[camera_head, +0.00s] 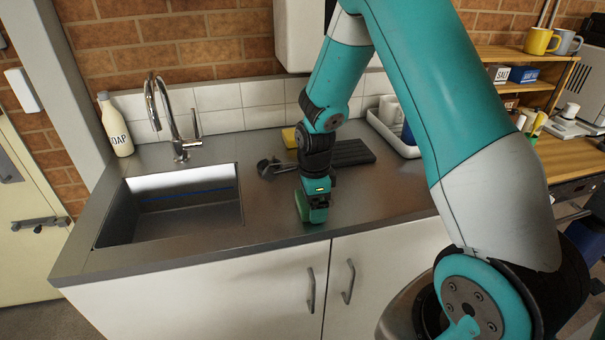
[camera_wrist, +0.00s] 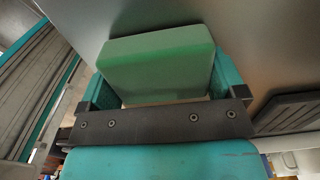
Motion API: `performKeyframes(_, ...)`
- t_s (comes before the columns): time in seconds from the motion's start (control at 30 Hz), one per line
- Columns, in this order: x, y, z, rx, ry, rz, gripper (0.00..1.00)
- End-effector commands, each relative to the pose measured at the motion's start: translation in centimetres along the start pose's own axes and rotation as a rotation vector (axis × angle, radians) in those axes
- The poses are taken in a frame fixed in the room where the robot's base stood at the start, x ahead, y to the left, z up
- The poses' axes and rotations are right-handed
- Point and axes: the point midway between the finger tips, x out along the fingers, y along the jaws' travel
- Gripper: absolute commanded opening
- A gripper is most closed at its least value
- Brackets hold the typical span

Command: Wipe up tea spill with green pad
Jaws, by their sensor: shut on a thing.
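The green pad (camera_wrist: 160,58) is held between the two fingers of my gripper (camera_wrist: 152,88) in the wrist view. In the head view, my gripper (camera_head: 314,212) points down at the steel counter (camera_head: 250,205), right of the sink and near the front edge. The green pad (camera_head: 302,206) shows at the gripper's left side, low at the counter surface. I cannot tell whether it touches the counter. No tea spill is visible in either view; my gripper and arm hide part of the counter.
A sink (camera_head: 180,205) with a tap (camera_head: 178,120) lies left. A soap bottle (camera_head: 115,125) stands behind it. A black ribbed mat (camera_head: 352,152), a yellow item (camera_head: 289,137) and a dark object (camera_head: 272,167) lie behind my gripper. A white rack (camera_head: 392,136) stands back right.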

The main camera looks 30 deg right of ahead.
Motion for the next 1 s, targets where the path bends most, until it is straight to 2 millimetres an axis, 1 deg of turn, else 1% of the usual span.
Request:
performKeyframes(0.03,0.4,0.2,0.2,0.003,0.001,0.004,0.60)
performKeyframes(0.2,-2.2,0.2,0.2,0.009,0.000,0.000,0.60)
performKeyframes(0.37,-3.7,0.2,0.3,0.008,0.001,0.001,0.60)
performKeyframes(0.8,-7.6,0.1,-0.3,0.017,0.001,0.001,0.60)
performKeyframes(1.0,-8.1,0.1,-0.4,0.019,0.001,0.002,0.60)
